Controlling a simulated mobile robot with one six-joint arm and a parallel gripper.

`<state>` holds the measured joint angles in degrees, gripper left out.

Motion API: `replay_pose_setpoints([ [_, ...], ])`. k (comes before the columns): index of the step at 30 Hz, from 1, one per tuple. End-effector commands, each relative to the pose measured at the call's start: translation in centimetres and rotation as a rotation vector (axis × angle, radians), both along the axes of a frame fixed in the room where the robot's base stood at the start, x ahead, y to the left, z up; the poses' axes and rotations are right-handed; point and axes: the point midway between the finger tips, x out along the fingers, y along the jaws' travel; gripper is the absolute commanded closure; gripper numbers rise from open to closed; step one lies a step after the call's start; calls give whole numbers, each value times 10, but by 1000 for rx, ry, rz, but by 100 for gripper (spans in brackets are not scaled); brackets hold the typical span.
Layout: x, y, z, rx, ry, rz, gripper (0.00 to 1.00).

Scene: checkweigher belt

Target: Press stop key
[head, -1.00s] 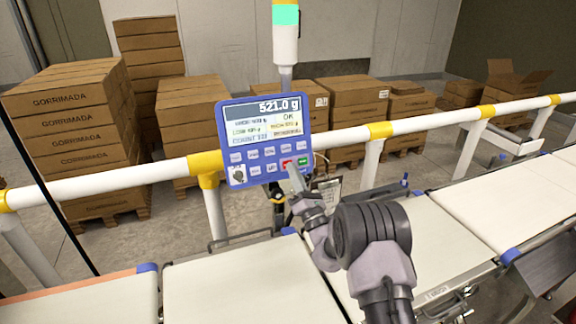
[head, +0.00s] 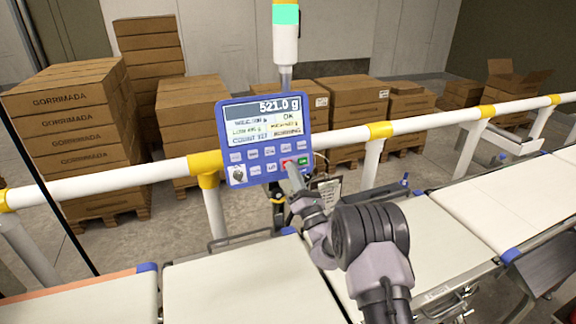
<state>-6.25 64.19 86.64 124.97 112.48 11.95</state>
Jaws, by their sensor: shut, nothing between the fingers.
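The blue control panel (head: 265,140) stands beyond the belt with its screen (head: 264,118) lit; the top line reads 521.0 g, and the lower lines seem to read OK and RUNNING. The red key (head: 287,162), which I take for the stop key, is in the lower right of the key rows, left of a green key (head: 304,160). My gripper (head: 291,172) is shut and empty, its tip right at the red key and covering its lower part. I cannot tell whether the tip touches the key.
A white rail (head: 340,137) with yellow joints runs behind the panel. A signal column (head: 285,45) with a green light rises above it. Pale conveyor belts (head: 240,280) lie in front. Cardboard boxes (head: 75,130) stand on pallets behind the rail.

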Motion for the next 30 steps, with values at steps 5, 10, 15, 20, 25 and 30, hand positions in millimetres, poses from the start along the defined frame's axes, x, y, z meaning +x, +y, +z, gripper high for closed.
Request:
replay_pose_setpoints([
  [5,1,0,0,1,0,0,100],
  [10,1,1,0,1,0,0,100],
  [15,2,1,-1,0,1,1,100],
  [20,4,2,-2,0,2,2,100],
  [25,6,3,-2,0,0,2,100],
  [30,8,3,-3,1,0,1,100],
])
